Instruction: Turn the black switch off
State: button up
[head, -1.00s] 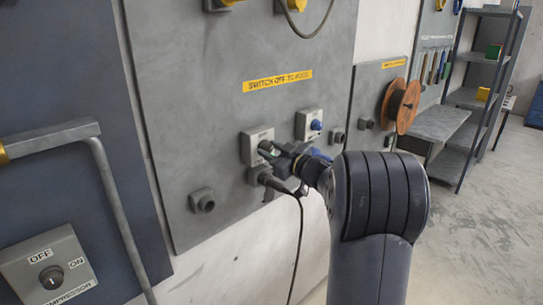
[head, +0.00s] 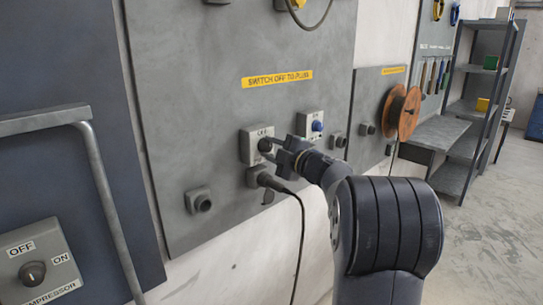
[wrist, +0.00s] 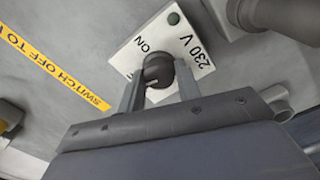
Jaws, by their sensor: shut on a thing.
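The black switch is a round dark knob (wrist: 157,68) on a pale plate (wrist: 135,58) marked "ON" and "230 V", with a small dark green lamp (wrist: 173,18). In the head view its box (head: 249,146) sits on the grey wall panel, and the knob (head: 264,145) shows at its front. My gripper (wrist: 160,82) is shut on the knob, one finger on each side of it. In the head view my gripper (head: 269,147) reaches the knob from the right. A small light mark shows on the knob, but I cannot tell its exact setting.
A blue switch (head: 317,126) sits to the right. A plug with a black cable (head: 264,179) is in the socket just below. A yellow "switch off to plug" label (head: 277,80) is above. A compressor switch (head: 33,272) is at lower left, and an orange reel (head: 402,112) at right.

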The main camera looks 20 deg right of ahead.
jog(key=shift+r+n+b, duration=0.15)
jog(key=shift+n+b, duration=0.45)
jog(key=shift+n, duration=0.6)
jog(key=shift+r, duration=0.1)
jog(key=o, duration=0.9)
jog(key=shift+f, duration=0.2)
jog(key=b+v, duration=0.1)
jog(key=v, duration=0.9)
jog(key=shift+s+d, duration=0.2)
jog(key=shift+s, duration=0.1)
